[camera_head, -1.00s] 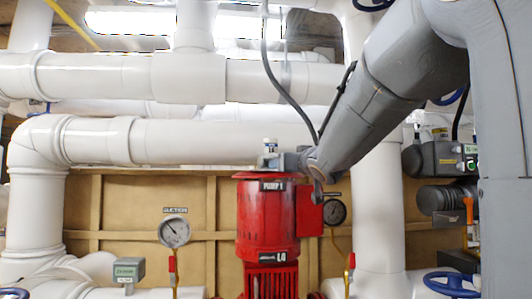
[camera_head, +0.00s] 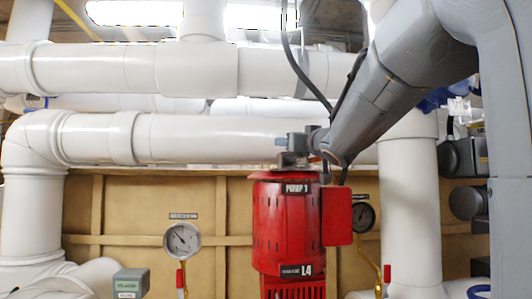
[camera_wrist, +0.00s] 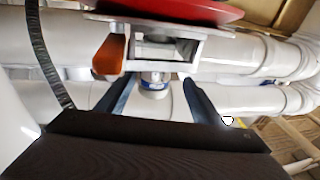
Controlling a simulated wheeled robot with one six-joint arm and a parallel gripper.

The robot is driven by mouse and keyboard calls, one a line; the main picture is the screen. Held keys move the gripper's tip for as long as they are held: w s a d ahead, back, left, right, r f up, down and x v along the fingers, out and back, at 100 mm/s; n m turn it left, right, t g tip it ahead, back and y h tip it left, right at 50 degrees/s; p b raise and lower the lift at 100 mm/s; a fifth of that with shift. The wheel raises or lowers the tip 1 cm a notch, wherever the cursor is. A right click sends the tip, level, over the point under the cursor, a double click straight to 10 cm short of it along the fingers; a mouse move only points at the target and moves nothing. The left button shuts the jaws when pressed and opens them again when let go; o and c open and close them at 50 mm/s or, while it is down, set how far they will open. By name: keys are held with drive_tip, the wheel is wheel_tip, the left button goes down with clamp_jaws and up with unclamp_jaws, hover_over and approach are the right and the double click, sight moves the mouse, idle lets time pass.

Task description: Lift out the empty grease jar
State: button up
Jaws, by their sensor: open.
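The grease jar (camera_wrist: 155,82) shows in the wrist view as a small white jar with a blue band. It lies between my gripper's two dark blue fingers, with a visible gap on each side. A square metal holder (camera_wrist: 208,47) is directly beyond it; I cannot tell how deep the jar sits in it. My gripper (camera_wrist: 157,95) is open. In the head view my gripper (camera_head: 284,142) is just above the top of the red pump (camera_head: 286,225), and I cannot make out the jar there.
An orange handle (camera_wrist: 109,55) is close beside the holder in the wrist view. White pipes (camera_head: 200,138) run behind my gripper. Gauges (camera_head: 182,239) stand left and right of the pump. A grey box (camera_head: 130,283) is at the lower left.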

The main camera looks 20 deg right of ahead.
drive_tip(key=w, duration=0.2)
drive_tip(key=w+d+p, duration=0.1)
drive_tip(key=w, duration=0.1)
drive_tip(key=w+r, duration=0.1)
drive_tip(key=w, duration=0.2)
drive_tip(key=shift+d+p, duration=0.25)
drive_tip(key=shift+p, duration=0.1)
drive_tip(key=c, duration=1.4)
drive_tip(key=shift+o, duration=0.2)
drive_tip(key=shift+r, duration=0.1)
